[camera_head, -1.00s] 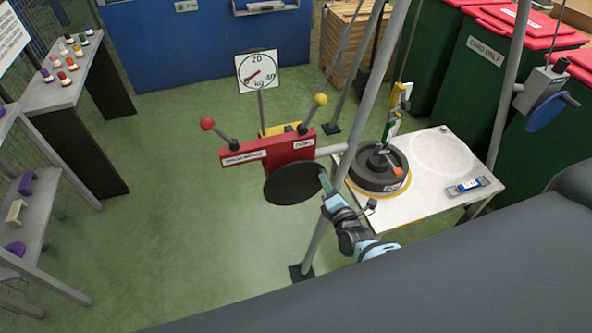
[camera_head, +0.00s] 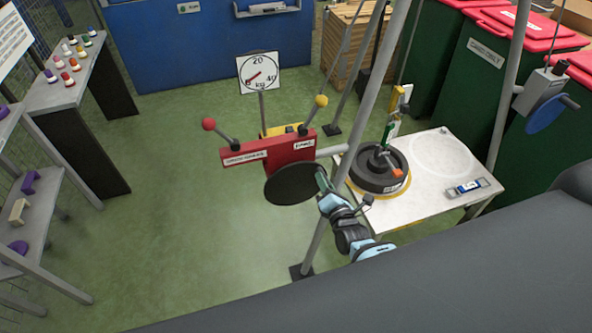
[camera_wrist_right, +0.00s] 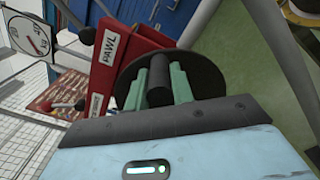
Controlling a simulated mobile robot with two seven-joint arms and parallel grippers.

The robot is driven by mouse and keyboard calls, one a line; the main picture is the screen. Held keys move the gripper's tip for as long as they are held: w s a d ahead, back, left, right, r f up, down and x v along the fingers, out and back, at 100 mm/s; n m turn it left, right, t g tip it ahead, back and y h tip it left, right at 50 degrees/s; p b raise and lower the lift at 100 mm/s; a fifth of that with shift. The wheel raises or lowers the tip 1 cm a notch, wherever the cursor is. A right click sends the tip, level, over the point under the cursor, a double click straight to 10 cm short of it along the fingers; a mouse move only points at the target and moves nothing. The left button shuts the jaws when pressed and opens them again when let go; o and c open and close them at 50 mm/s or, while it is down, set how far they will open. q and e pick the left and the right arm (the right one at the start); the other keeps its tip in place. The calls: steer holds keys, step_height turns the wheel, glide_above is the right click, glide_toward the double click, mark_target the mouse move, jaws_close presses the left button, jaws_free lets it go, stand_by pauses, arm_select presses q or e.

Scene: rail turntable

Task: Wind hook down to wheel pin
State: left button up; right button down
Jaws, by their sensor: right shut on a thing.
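My right gripper (camera_head: 322,182) reaches the right edge of the black crank disc (camera_head: 292,186) on the red winch (camera_head: 270,152). In the right wrist view, its two green fingers (camera_wrist_right: 158,92) are shut on a dark cylindrical crank handle (camera_wrist_right: 158,76) standing out from the disc. A yellow and green hanging piece (camera_head: 397,102), apparently the hook assembly, hangs above the dark round wheel (camera_head: 380,178). The wheel lies on the white table; its pin and the hook tip are too small to tell apart. My left gripper is not in view.
The winch has a red-knobbed lever (camera_head: 209,125) and a yellow-knobbed lever (camera_head: 320,101). A grey frame leg (camera_head: 352,125) stands close to my right gripper. A dial scale (camera_head: 259,74) stands behind. The white table (camera_head: 428,208) also holds a small level (camera_head: 467,188).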

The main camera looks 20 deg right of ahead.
mark_target(311, 166)
steer(key=shift+w+a+r, duration=0.15)
steer(key=shift+a+r, duration=0.05)
steer(key=shift+r, duration=0.25)
steer(key=shift+a+r+n, duration=0.55)
steer(key=shift+a+n, duration=0.1)
steer(key=shift+n, duration=0.65)
steer(key=shift+a, duration=0.1)
steer(key=shift+a+r+n, duration=0.1)
steer(key=shift+r+n, duration=0.05)
steer(key=shift+n, duration=0.15)
steer(key=c, duration=1.6)
jaws_free()
steer(key=shift+a, duration=0.1)
steer(key=shift+c, duration=0.2)
steer(key=o, duration=0.6)
steer(key=shift+o, duration=0.2)
steer(key=shift+f, duration=0.2)
